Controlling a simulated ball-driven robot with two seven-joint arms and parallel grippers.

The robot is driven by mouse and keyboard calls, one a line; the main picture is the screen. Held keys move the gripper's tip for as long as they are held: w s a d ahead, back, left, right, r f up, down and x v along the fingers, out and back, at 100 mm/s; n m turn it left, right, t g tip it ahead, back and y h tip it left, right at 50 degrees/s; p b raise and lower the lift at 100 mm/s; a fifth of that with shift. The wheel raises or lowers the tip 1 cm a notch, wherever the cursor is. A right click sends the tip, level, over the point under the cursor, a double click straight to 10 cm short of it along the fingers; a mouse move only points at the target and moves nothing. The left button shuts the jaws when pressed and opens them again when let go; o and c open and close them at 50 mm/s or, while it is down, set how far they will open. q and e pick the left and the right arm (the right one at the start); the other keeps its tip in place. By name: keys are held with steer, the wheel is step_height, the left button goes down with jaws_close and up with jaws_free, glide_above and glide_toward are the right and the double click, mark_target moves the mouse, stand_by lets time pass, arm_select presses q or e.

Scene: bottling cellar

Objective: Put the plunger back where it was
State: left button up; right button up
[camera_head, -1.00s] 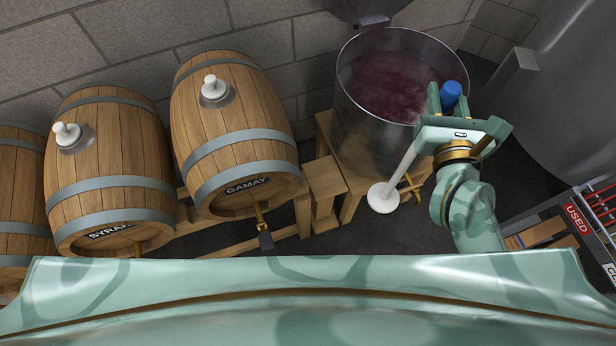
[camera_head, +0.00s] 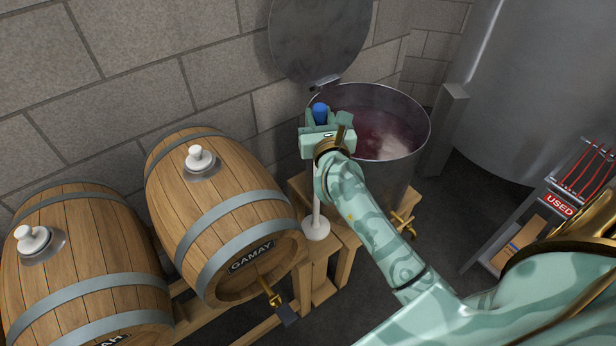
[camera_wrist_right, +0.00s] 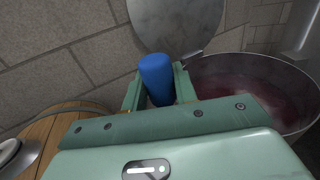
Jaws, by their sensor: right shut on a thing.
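The plunger (camera_head: 317,222) has a blue grip, a pale shaft and a round white foot. My right gripper (camera_head: 320,115) is shut on its blue grip, which also shows between the fingers in the right wrist view (camera_wrist_right: 157,78). The plunger hangs roughly upright in the head view, at the left side of the steel vat (camera_head: 405,165). Its foot appears over or beside the wooden stand; whether it touches cannot be told. The middle of the shaft is partly hidden by my gripper. My left gripper is not in view.
The open vat holds dark red liquid (camera_head: 375,135), with a round lid (camera_head: 320,40) raised behind it. The Gamay barrel (camera_head: 215,215) lies close to the left; another barrel (camera_head: 85,265) is beyond it. A rack marked USED (camera_head: 560,204) stands at right.

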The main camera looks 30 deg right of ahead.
step_height(320, 180, down, 3)
steer(key=shift+d+r+b, duration=0.1)
steer(key=shift+r+b, duration=0.05)
steer(key=shift+b, duration=0.3)
step_height(320, 180, down, 4)
steer(key=shift+f+b, duration=0.1)
steer(key=shift+b, duration=1.1)
steer(key=shift+f, duration=0.15)
steer(key=o, duration=1)
steer(key=shift+o, duration=0.2)
